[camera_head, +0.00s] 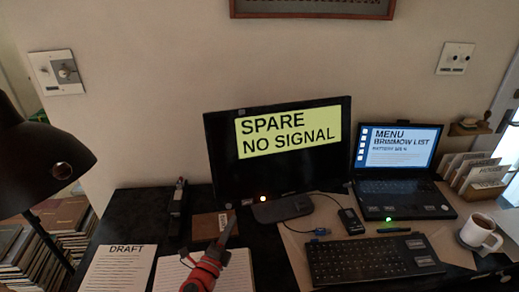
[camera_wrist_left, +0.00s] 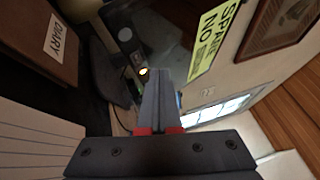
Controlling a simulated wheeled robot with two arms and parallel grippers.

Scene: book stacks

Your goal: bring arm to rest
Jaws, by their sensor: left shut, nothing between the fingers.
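My left gripper (camera_head: 222,238) comes in at the bottom of the head view, above the desk in front of the dark monitor. Its red and black body slants up and to the right. In the left wrist view its grey fingers (camera_wrist_left: 160,100) are closed together with nothing between them. It hides part of a lined white paper (camera_head: 180,272) and part of a brown book (camera_head: 207,226), whose label reads DIARY in the left wrist view (camera_wrist_left: 58,40). My right gripper does not show in either view.
The monitor (camera_head: 225,165) reads SPARE NO SIGNAL. Right of it are a laptop (camera_head: 400,187), a black keyboard (camera_head: 370,260) and a mug (camera_head: 480,232). A dark lamp (camera_head: 35,155) and book stacks (camera_head: 65,225) stand at left. A DRAFT sheet (camera_head: 118,270) lies at front left.

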